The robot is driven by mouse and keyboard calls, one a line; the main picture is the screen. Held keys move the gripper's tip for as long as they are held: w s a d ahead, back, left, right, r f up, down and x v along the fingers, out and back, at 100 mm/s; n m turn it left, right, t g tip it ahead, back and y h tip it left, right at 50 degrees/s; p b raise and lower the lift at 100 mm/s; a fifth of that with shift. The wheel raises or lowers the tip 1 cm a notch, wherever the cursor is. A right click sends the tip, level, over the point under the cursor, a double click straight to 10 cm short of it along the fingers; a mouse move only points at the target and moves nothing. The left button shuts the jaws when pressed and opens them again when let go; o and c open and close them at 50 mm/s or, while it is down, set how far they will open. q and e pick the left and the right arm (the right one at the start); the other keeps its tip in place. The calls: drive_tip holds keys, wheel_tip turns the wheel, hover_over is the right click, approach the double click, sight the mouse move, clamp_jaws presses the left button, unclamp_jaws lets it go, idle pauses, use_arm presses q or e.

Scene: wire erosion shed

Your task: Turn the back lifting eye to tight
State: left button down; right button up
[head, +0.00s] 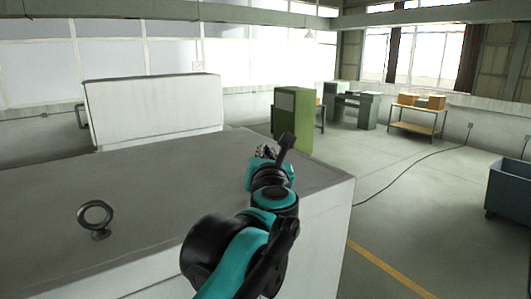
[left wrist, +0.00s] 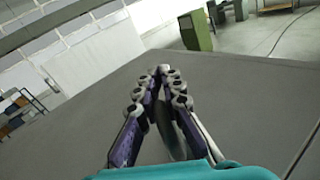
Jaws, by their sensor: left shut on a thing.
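My left gripper (head: 266,152) is over the far part of the grey top, its arm reaching in from the bottom of the head view. In the left wrist view its two fingers (left wrist: 160,92) are closed in on a thin grey piece, the back lifting eye (left wrist: 172,132), seen nearly edge-on. Most of that eye is hidden by the fingers, and in the head view my gripper and wrist cover it. I cannot tell whether its base sits flush. Another lifting eye (head: 96,214), a dark ring on a short stem, stands upright at the near left. My right gripper is not in view.
The eyes are on the broad grey top (head: 150,180) of a white-sided block, mostly bare. Behind it stand a white cabinet (head: 155,112) and a green cabinet (head: 293,118). A workbench (head: 418,120) and a blue bin (head: 508,190) stand right, beyond open floor.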

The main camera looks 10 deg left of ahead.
use_arm(q)
drive_tip(key=shift+d+h, duration=0.1)
drive_tip(key=shift+h, duration=0.2)
idle(1.6)
drive_tip(key=c, duration=1.7)
unclamp_jaws()
drive_tip(key=shift+w, duration=0.2)
drive_tip(key=v, duration=1.2)
drive_tip(key=shift+f, duration=0.15)
drive_tip(key=shift+o, duration=0.4)
